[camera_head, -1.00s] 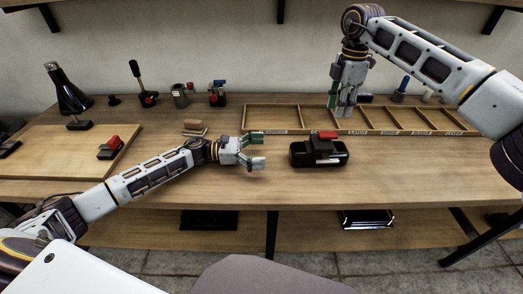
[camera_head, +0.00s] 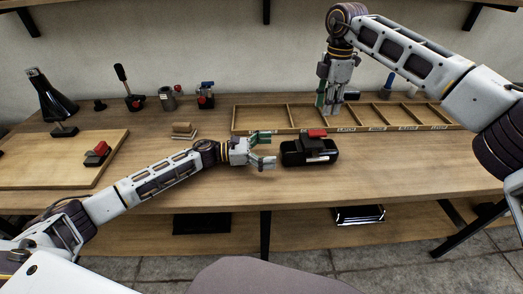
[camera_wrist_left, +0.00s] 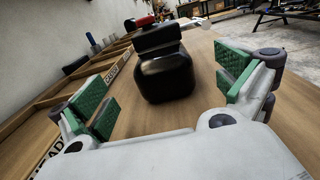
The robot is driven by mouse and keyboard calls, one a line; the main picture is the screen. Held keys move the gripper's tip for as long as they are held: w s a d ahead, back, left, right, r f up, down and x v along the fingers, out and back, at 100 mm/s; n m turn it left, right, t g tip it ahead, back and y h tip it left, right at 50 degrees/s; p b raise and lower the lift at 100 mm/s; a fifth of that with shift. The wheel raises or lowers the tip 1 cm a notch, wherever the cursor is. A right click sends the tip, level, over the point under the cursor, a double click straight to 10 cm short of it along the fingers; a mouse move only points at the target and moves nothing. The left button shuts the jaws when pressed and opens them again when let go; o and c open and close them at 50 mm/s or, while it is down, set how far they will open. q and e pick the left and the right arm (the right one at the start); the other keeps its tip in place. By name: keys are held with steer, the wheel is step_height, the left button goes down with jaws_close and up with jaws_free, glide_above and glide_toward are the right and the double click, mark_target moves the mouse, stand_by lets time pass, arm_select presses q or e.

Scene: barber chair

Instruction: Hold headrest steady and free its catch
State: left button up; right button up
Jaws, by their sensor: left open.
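The headrest, a black padded block (camera_head: 310,153), lies on the wooden bench with a red-topped catch (camera_head: 317,133) on its upper side. In the left wrist view the headrest (camera_wrist_left: 165,77) is straight ahead, beyond and between the green finger pads. My left gripper (camera_head: 270,149) is open and empty, just left of the headrest, its fingers pointing at it. I see no contact. My right gripper (camera_head: 332,100) hangs pointing down above the divided tray, behind and above the headrest. Whether its fingers are open or shut is unclear.
The long wooden divided tray (camera_head: 292,131) runs along the bench behind the headrest. A board (camera_head: 50,172) with a red-and-black piece (camera_head: 97,153) lies at left. The bench front right is clear.

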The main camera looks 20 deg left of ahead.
mark_target(292, 146)
arm_select(q)
steer(key=shift+x, duration=3.7)
steer(key=c, duration=1.7)
steer(key=shift+o, duration=0.2)
arm_select(e)
steer(key=o, duration=0.3)
step_height(292, 146, up, 3)
steer(key=shift+d+f+m, duration=0.1)
steer(key=shift+f+m, duration=0.1)
steer(key=shift+m, duration=0.4)
steer(key=shift+f, duration=0.15)
steer(key=shift+f, duration=5.85)
